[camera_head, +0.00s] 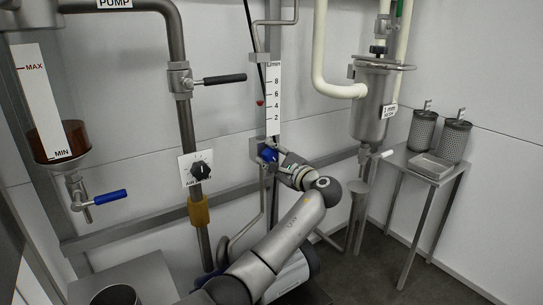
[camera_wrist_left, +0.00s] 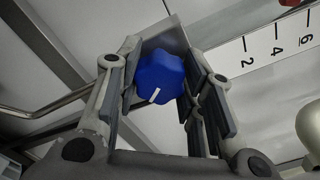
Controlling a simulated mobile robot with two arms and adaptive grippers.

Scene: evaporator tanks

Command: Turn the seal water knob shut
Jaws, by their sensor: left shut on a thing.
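The seal water knob (camera_head: 269,155) is blue and sits below the white L/min flow scale (camera_head: 273,100) in the head view. In the left wrist view the knob (camera_wrist_left: 160,76) is blue and lobed, with a white mark pointing toward the lower left of the picture. My left gripper (camera_head: 274,160) is at the knob, and its fingers hide part of it in the head view. In the left wrist view my left gripper (camera_wrist_left: 160,82) has one finger on each side of the knob and is shut on it. My right gripper is not in view.
A black-handled valve (camera_head: 222,79) and a black rotary knob (camera_head: 200,171) are to the left. A blue-handled valve (camera_head: 108,197) is under the sight glass. A steel strainer vessel (camera_head: 372,100) and a side table (camera_head: 411,160) with mesh baskets stand to the right.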

